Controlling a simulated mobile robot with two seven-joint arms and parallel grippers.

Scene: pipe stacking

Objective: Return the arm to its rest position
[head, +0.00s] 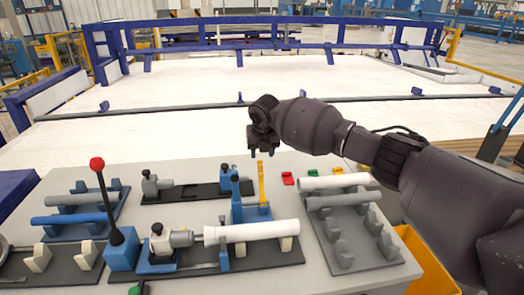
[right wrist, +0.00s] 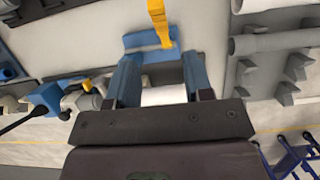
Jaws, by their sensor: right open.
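My right arm (head: 430,180) reaches in from the right in the head view. Its dark gripper (head: 262,152) hangs above the back of the worktable (head: 300,272), fingers pointing down. The gripper is open and empty. Below it stands a blue fixture (head: 250,212) with a yellow lever (head: 262,183). A white pipe (head: 255,231) lies level across the front fixture, apart from the gripper. In the right wrist view, the yellow lever (right wrist: 158,20) shows ahead of the gripper, and part of a white pipe (right wrist: 163,95) shows past its dark body. My left gripper is not in view.
A grey rack (head: 350,240) at the right carries a white pipe (head: 333,182) and a grey pipe (head: 342,200). A red-knobbed lever (head: 97,164) stands up at the left. A blue pipe (head: 69,219) lies on the left rack. A yellow bin (head: 425,262) stands at the right.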

